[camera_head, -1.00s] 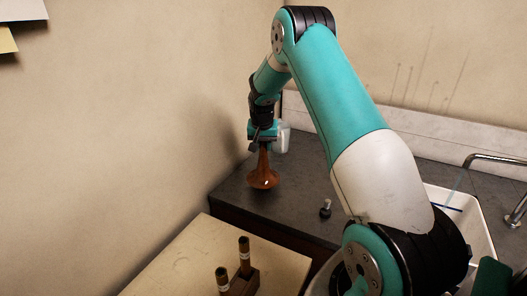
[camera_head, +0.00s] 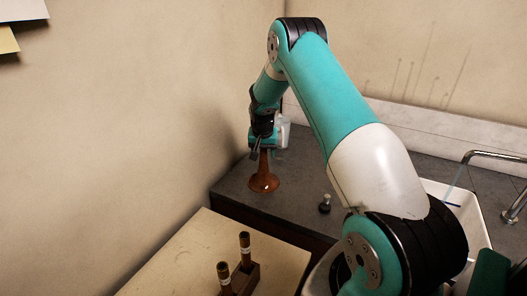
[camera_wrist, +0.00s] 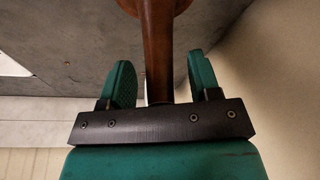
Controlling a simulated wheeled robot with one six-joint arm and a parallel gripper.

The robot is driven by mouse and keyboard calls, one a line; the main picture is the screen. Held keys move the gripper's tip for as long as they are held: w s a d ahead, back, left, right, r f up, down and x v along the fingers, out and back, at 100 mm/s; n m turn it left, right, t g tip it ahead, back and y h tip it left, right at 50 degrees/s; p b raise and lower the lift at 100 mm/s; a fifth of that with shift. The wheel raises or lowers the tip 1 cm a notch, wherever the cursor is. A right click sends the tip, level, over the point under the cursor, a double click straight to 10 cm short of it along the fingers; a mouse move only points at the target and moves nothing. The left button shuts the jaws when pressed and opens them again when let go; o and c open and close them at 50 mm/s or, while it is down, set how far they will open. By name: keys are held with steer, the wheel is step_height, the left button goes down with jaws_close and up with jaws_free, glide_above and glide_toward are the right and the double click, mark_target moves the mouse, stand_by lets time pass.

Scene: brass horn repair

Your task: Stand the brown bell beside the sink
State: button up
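The brown bell (camera_head: 264,183) stands upright, wide rim down, on the dark grey counter (camera_head: 300,181) near its left end. My gripper (camera_head: 262,153) is above it, fingers down around its narrow stem. In the wrist view the stem (camera_wrist: 158,45) passes between the two green fingers (camera_wrist: 160,80), with a visible gap on each side, so the gripper is open. The white sink (camera_head: 482,232) is at the right, partly hidden behind my arm, well apart from the bell.
A small dark stopper-like object (camera_head: 325,204) stands on the counter between bell and sink. A metal faucet (camera_head: 490,155) reaches over the sink. A pale table (camera_head: 175,262) in front holds a wooden block with two upright dark pieces (camera_head: 244,248). Walls close off the left and back.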

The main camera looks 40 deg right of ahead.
steer(key=b+v, duration=0.4)
steer(key=v, duration=0.8)
steer(key=s+a+r+n+y, duration=0.1)
steer(key=s+a+r+n, duration=0.2)
steer(key=a, duration=0.8)
steer(key=s+a+r+n+y, duration=0.1)
steer(key=s+a+r+n, duration=0.2)
steer(key=a, duration=0.4)
steer(key=s+a+r+n+y, duration=0.25)
steer(key=s+a, duration=0.25)
steer(key=a, duration=0.3)
steer(key=s+a+n+g+y, duration=0.1)
steer(key=s+a+n, duration=0.3)
steer(key=s, duration=0.6)
steer(key=s+a+n+g+y, duration=0.1)
steer(key=s+a+n, duration=0.3)
steer(key=s+a, duration=0.4)
steer(key=s, duration=0.3)
steer(key=shift+r, duration=0.15)
